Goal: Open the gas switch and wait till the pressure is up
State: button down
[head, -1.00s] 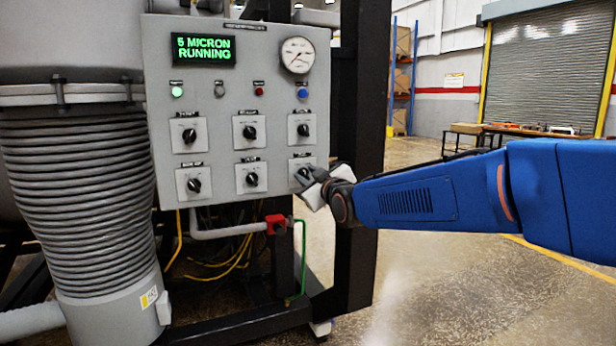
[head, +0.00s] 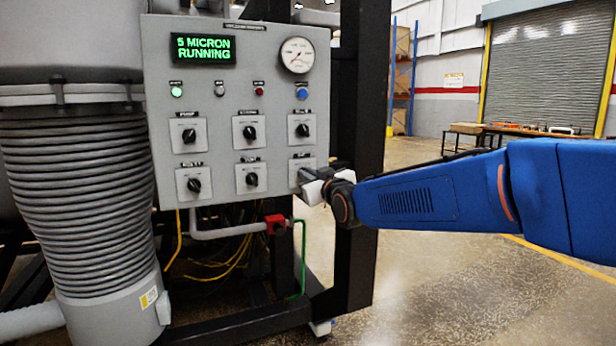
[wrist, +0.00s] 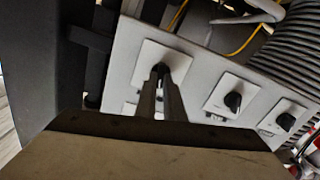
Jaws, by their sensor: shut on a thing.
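The grey control panel (head: 222,120) carries two rows of black rotary switches on white plates. My gripper (head: 306,178) is at the lower right switch plate (head: 301,161); the small label above that switch is hard to read. In the wrist view my gripper (wrist: 162,80) is shut on the black knob (wrist: 160,69) of this switch. My fingers hide most of the knob in the head view. The green display (head: 203,49) reads "5 MICRON RUNNING". The round pressure gauge (head: 297,55) has its needle too small to read surely.
Two other knobs of the lower row (head: 251,179) (head: 194,185) stand to the left. A black post (head: 357,150) rises right behind my gripper. A red valve (head: 275,224) and green pipe (head: 303,260) are below. Open floor lies to the right.

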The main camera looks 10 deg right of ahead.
jog(key=shift+d+f+m, duration=0.1)
jog(key=shift+m, duration=2)
jog(key=shift+d+m, duration=0.1)
jog(key=shift+m, duration=2)
jog(key=c, duration=1.9)
grip_release()
jog(key=shift+o, duration=0.2)
jog(key=v, duration=1.7)
jog(key=shift+s, duration=0.2)
